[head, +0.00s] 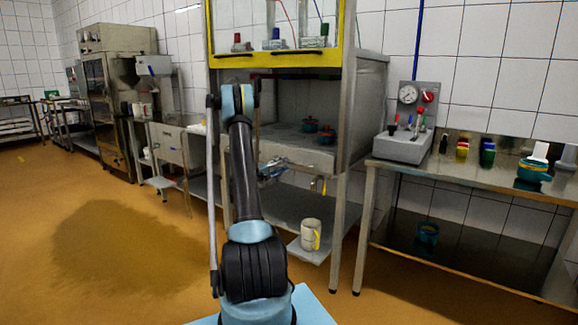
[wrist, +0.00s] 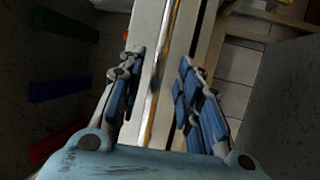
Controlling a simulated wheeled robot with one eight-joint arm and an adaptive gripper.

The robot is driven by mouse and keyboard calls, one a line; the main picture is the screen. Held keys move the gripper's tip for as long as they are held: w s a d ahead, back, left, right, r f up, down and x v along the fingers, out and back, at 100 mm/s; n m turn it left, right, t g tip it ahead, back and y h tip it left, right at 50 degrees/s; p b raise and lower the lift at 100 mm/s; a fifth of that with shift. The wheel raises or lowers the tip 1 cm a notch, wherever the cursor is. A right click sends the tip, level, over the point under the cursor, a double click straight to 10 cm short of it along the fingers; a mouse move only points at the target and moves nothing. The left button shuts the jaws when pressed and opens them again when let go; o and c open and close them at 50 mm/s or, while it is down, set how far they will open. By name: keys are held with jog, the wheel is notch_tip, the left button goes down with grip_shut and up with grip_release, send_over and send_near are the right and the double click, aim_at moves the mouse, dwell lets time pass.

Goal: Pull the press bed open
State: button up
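The press (head: 362,110) stands at the centre of the head view, with a yellow-framed window on its upper part. Its bed (head: 300,152) is a pale metal drawer front below the dark chamber, and two dark moulds with red tops (head: 318,131) sit in there. My gripper (head: 272,168) is in front of the bed, partly hidden by my arm. In the wrist view my gripper (wrist: 160,70) is open, its blue-padded fingers on either side of a shiny, yellowish bar (wrist: 162,62) along a pale panel. Gaps show between fingers and bar. Whether the bed is fully closed is unclear.
A steel table (head: 470,180) stands at the right with a gauge unit (head: 408,122) and coloured cups. A pale mould (head: 311,234) stands on a low shelf below the press. Other machines line the left wall. The orange floor (head: 120,260) at the left is clear.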

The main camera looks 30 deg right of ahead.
aim_at(290, 162)
jog(key=shift+w+d+r, duration=0.1)
jog(key=shift+d+r, duration=0.1)
jog(key=shift+d, duration=0.85)
jog(key=shift+w+d+r, duration=0.1)
jog(key=shift+d+r, duration=0.05)
jog(key=shift+d, duration=0.85)
grip_shut()
